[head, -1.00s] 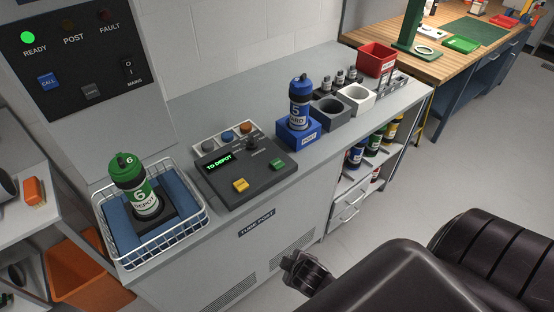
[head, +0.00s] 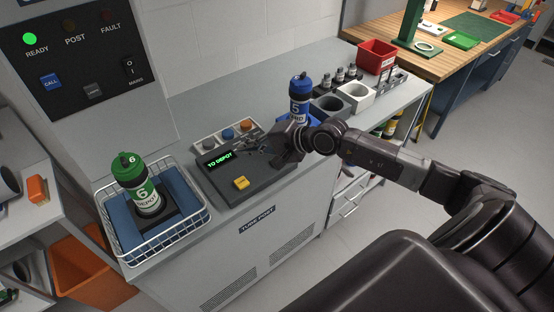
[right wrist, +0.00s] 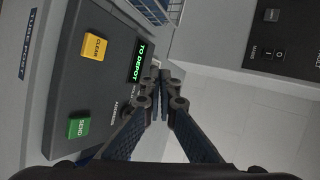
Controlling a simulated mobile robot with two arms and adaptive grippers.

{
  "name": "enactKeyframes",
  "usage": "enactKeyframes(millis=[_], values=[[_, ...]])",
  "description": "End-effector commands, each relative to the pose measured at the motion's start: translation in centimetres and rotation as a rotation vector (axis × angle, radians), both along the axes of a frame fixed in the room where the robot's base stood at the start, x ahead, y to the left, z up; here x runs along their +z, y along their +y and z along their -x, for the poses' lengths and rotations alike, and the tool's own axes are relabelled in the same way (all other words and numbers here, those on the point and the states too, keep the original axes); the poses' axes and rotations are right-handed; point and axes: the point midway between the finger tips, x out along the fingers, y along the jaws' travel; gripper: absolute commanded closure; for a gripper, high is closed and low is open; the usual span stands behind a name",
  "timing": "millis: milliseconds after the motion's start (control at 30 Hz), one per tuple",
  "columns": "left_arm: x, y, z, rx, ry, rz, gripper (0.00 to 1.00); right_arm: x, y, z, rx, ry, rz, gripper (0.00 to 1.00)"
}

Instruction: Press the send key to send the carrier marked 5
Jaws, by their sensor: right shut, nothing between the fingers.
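The carrier marked 5 (head: 299,96) is blue with a white label and stands upright in a blue holder at the back right of the control panel (head: 222,190). The green send key (right wrist: 79,128) shows in the right wrist view; in the head view my right arm hides it. The panel display (head: 220,159) reads TO DEPOT in green; it also shows in the right wrist view (right wrist: 139,60). My right gripper (head: 262,148) is over the panel. In the right wrist view its fingers (right wrist: 160,88) are together and empty, apart from the send key. My left gripper is not in view.
A yellow clear key (head: 241,183) is on the panel. A green carrier marked 6 (head: 141,184) stands in a wire basket (head: 160,246) at left. The wall panel's READY lamp (head: 37,38) is lit.

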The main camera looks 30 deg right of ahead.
Motion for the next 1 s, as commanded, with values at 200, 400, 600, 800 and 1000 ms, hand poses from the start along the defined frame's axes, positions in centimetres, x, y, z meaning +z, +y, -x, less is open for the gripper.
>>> enactKeyframes(millis=[200, 400, 600, 800, 1000], values=[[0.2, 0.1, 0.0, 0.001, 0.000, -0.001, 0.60, -0.3, -9.0, -0.4, 0.124, -0.028, 0.569, 1.00], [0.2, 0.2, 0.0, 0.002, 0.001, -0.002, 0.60, -0.2, -11.1, -0.4, 0.148, -0.022, 0.685, 1.00], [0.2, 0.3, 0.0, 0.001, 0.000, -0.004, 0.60, -0.2, -11.1, -0.3, 0.148, -0.022, 0.682, 1.00], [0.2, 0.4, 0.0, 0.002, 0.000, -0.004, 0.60, -0.5, -11.0, -0.3, 0.148, -0.023, 0.679, 1.00], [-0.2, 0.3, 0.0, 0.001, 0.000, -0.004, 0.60, -1.9, -11.0, -0.3, 0.148, -0.021, 0.676, 1.00]])
